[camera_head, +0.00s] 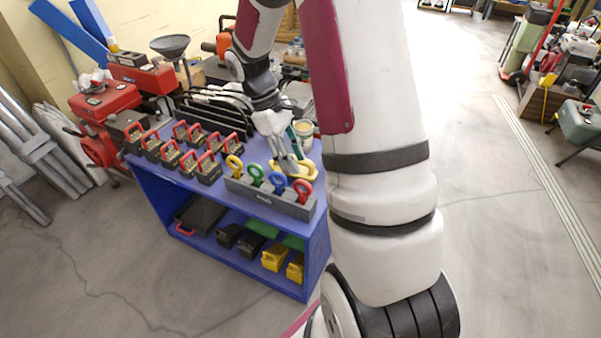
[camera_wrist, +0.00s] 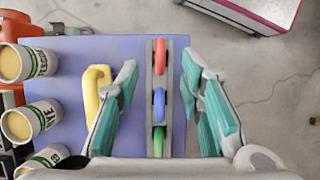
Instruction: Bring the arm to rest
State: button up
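My arm reaches forward and down over a blue bench (camera_head: 160,178). My gripper (camera_head: 288,165) hangs behind and above a grey rack (camera_head: 270,197). In the wrist view my gripper (camera_wrist: 160,85) is open, its teal pads wide apart, with nothing held between them. The rack (camera_wrist: 157,105) shows beyond and between the fingers. It holds upright ring handles: yellow (camera_head: 235,166), green (camera_head: 256,175), blue (camera_head: 277,183) and red (camera_head: 303,190). Another yellow handle (camera_wrist: 97,90) lies on the bench beside the rack, left of the left finger in the wrist view.
Several red-handled blocks (camera_head: 190,160) stand left of the rack. Labelled tins (camera_wrist: 30,120) stand along the bench edge, and black plates (camera_head: 215,115) stand behind. Red machines (camera_head: 105,105) are at left. The floor at right (camera_head: 490,200) is clear.

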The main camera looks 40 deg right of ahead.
jog(key=v, duration=0.4)
jog(key=shift+w+a+r, duration=0.1)
jog(key=shift+r, duration=0.25)
